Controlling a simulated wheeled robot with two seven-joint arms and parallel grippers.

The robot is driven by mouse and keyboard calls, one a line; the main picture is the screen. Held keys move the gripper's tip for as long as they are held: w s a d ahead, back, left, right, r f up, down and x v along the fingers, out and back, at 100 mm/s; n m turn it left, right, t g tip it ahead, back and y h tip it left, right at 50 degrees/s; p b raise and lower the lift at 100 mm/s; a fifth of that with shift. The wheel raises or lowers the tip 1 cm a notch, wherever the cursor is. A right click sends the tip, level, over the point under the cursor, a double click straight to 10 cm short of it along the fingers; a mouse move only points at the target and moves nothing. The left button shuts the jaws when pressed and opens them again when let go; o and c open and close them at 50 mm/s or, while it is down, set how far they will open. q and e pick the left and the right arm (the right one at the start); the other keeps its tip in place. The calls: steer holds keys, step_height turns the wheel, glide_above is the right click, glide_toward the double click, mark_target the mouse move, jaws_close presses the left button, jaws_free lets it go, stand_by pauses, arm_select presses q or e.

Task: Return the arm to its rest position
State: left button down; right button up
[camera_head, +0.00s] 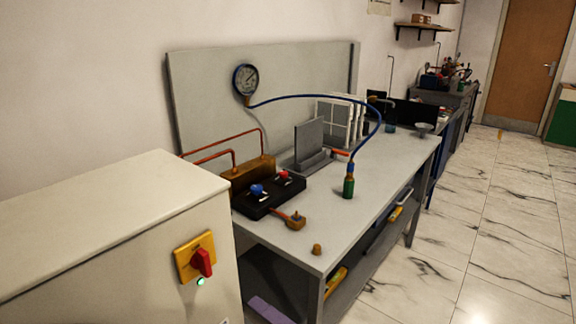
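Neither of my arms nor grippers shows in the head view. The gauge rig stands on a grey workbench (385,172). A round pressure gauge (245,79) is mounted on the grey back panel (300,80). A blue hose (320,97) arcs from the gauge to a green and brown bottle-like fitting (348,185) standing on the bench. A black block (268,196) with a blue knob (257,190) and a red knob (283,174) sits at the near left of the bench. A small brass fitting (297,220) lies by it.
A cream cabinet (110,225) with a red rotary switch (201,262) on a yellow plate and a lit green lamp fills the near left. A small brass piece (317,249) is near the bench edge. More benches stand behind. The marble floor (480,230) on the right is clear.

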steer(key=s+d+f+n+g+h, duration=0.2)
steer(key=s+d+f+n+h, duration=0.6)
steer(key=s+d+f, duration=1.1)
step_height(320, 180, down, 4)
steer(key=shift+s+d+f+n+g+h, duration=0.15)
steer(key=shift+d+n+g+h, duration=0.25)
steer(key=shift+d+h, duration=0.45)
steer(key=shift+d, duration=0.1)
